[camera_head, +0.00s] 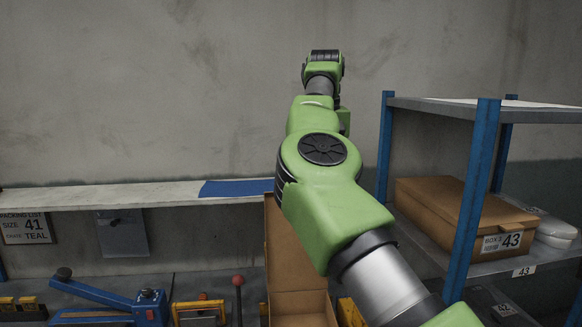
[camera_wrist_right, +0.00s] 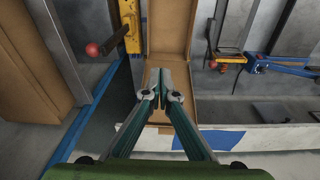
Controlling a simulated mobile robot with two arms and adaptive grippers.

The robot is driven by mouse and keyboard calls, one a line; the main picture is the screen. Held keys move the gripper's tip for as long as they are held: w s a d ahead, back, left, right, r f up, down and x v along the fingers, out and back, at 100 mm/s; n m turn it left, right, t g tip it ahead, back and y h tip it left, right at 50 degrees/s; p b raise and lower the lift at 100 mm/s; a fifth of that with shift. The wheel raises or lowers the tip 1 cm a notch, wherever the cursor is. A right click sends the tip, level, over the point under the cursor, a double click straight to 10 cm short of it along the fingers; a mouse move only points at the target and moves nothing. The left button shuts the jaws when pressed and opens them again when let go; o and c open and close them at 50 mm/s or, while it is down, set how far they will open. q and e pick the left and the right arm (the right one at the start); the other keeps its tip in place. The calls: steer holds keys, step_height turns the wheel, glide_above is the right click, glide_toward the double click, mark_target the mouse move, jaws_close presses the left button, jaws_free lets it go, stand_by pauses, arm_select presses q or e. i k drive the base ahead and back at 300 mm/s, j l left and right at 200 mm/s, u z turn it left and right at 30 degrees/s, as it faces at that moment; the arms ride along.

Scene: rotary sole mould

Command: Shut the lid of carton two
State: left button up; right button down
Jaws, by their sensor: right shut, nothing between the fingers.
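An open brown carton (camera_head: 302,308) stands on the bench at the bottom middle of the head view, partly hidden by my right arm. Its lid (camera_head: 285,245) stands raised at the back. No number shows on it, so I cannot tell whether it is carton two. The carton (camera_wrist_right: 170,25) also shows in the right wrist view, with the lid towards the lower middle. My right gripper (camera_wrist_right: 162,88) is shut and empty, its tips in front of the lid panel in that view; contact is unclear. In the head view its fingers are hidden. My left gripper is not in view.
A pale shelf (camera_head: 120,196) with a blue sheet (camera_head: 236,188) runs along the wall behind the carton. A blue-posted rack (camera_head: 471,200) with a closed box labelled 43 (camera_head: 460,215) stands right. A blue tool (camera_head: 150,305) and a red-knobbed lever (camera_head: 238,283) are left of the carton.

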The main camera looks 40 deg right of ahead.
mark_target(289, 267)
steer(key=i+l, duration=0.8)
steer(key=i, duration=0.15)
